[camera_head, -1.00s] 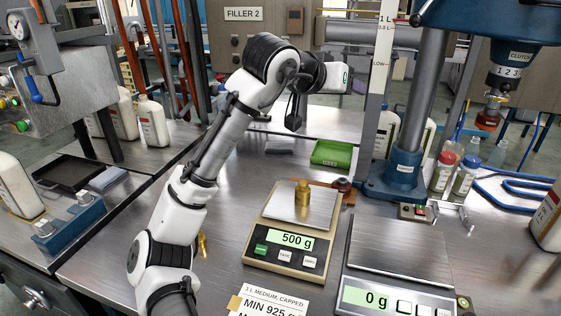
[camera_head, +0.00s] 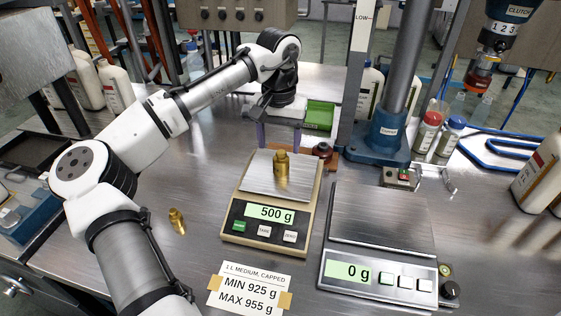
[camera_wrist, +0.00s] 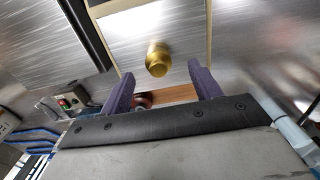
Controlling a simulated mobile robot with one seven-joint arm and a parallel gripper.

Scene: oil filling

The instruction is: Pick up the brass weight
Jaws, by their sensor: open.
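A brass weight (camera_head: 281,172) stands upright on the pan of the beige scale (camera_head: 228,223), which reads 500 g. In the wrist view the brass weight (camera_wrist: 157,60) shows just beyond and between my fingertips. My gripper (camera_head: 279,140) is open, with its purple fingers pointing down behind the weight, near the far edge of the scale pan. The fingers also show in the wrist view (camera_wrist: 160,76), spread apart and empty. A second, smaller brass weight (camera_head: 177,221) lies on the bench left of the scale.
A second scale (camera_head: 380,215) reading 0 g stands to the right. A blue stand base with a column (camera_head: 384,145) rises behind it. A green tray (camera_head: 320,115) and a red-brown piece (camera_head: 323,150) sit behind the beige scale. A taped label card (camera_head: 249,288) lies in front.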

